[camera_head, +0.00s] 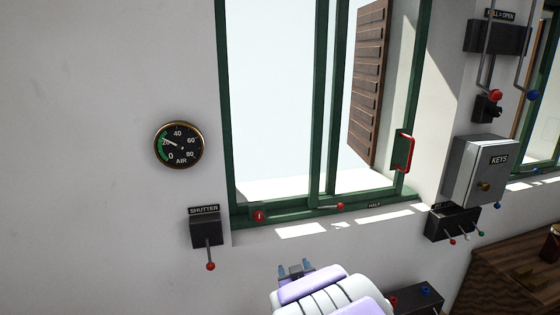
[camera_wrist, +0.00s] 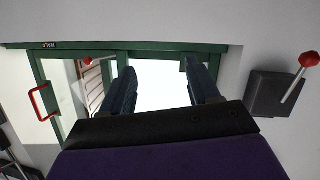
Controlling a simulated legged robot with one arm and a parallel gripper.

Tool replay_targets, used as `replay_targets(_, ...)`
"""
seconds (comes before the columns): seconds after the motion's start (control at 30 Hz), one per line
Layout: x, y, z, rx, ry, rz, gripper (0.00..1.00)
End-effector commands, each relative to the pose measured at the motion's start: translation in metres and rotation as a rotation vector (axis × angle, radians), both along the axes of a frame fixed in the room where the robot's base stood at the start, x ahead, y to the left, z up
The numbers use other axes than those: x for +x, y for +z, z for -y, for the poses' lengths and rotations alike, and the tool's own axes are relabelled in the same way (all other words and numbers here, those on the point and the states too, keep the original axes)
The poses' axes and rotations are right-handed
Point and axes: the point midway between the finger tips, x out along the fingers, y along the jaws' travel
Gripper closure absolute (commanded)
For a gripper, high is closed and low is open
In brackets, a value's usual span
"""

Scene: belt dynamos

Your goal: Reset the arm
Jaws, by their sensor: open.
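My arm, white and lilac, reaches in from the bottom of the head view. My gripper (camera_head: 295,267) is at its tip, below the green-framed window (camera_head: 325,110) and in front of the white wall. In the wrist view my gripper (camera_wrist: 163,80) shows two dark blue fingers spread well apart, with nothing between them. The window (camera_wrist: 125,47) lies beyond the fingers, and the picture is turned upside down. The arm's lower links are out of the head view.
A SHUTTER lever box (camera_head: 205,228) is left of my gripper; its red-knobbed lever (camera_wrist: 300,75) shows in the wrist view. An AIR gauge (camera_head: 179,145) hangs above. A KEYS box (camera_head: 483,170), a small lever box (camera_head: 453,222) and a wooden cabinet (camera_head: 515,270) are right.

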Motion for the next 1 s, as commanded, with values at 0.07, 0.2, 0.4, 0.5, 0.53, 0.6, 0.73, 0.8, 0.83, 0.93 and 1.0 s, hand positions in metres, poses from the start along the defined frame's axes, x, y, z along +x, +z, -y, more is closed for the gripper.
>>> replay_targets(0.07,-0.015,-0.008,0.019,0.001,-0.048,-0.094,0.39)
replay_targets(0.2,-0.05,-0.023,0.045,0.005,-0.117,-0.277,0.39)
replay_targets(0.4,-0.118,-0.042,0.073,0.017,-0.195,-0.541,0.39)
replay_targets(0.5,-0.159,-0.048,0.083,0.025,-0.224,-0.672,0.39)
replay_targets(0.53,-0.171,-0.05,0.086,0.027,-0.231,-0.712,0.39)
replay_targets(0.6,-0.202,-0.053,0.091,0.032,-0.246,-0.805,0.39)
replay_targets(0.73,-0.263,-0.057,0.097,0.04,-0.268,-0.974,0.39)
replay_targets(0.8,-0.297,-0.058,0.099,0.041,-0.276,-1.068,0.39)
replay_targets(0.83,-0.312,-0.057,0.1,0.042,-0.278,-1.106,0.39)
replay_targets(0.93,-0.358,-0.056,0.102,0.041,-0.285,-1.226,0.39)
replay_targets(1.0,-0.386,-0.054,0.102,0.039,-0.287,-1.296,0.39)
